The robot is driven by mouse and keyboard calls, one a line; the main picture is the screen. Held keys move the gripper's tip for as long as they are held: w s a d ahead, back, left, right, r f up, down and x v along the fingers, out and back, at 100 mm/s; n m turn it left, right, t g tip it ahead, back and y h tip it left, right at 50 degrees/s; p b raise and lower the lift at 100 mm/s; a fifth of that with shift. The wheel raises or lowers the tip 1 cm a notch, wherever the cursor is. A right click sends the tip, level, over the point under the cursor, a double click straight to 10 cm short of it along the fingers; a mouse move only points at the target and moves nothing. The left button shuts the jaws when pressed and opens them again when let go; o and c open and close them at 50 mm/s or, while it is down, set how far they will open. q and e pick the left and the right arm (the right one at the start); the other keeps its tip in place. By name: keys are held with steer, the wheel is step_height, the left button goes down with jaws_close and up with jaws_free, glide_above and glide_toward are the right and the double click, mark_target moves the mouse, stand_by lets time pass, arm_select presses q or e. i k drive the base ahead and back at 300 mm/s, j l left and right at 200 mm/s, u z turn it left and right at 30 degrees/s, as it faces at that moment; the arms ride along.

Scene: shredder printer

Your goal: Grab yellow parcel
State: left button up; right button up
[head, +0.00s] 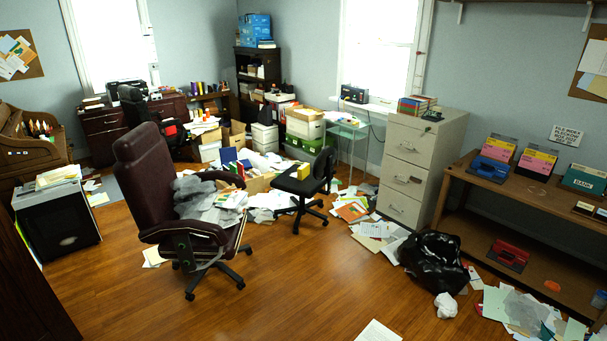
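Neither of my grippers is in view.
A maroon armchair (145,165) heaped with papers stands left of the black chair. Papers litter the floor around both. A filing cabinet (408,165), a black trash bag (436,262) and a wooden bench (520,203) stand right. The wooden floor (290,290) in front is mostly clear.

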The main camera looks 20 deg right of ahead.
mark_target(302, 172)
steer(key=i+l+z, duration=1.15)
steer(key=i, duration=0.3)
steer(key=i+z, duration=0.35)
steer(key=i, duration=0.15)
steer(key=i+u, duration=0.15)
steer(key=i, duration=0.3)
steer(key=i+l+u, duration=0.15)
steer(key=i, duration=0.3)
steer(key=i+l+u, duration=0.15)
steer(key=i, duration=0.3)
steer(key=i+l+u, duration=0.15)
steer(key=i, duration=0.25)
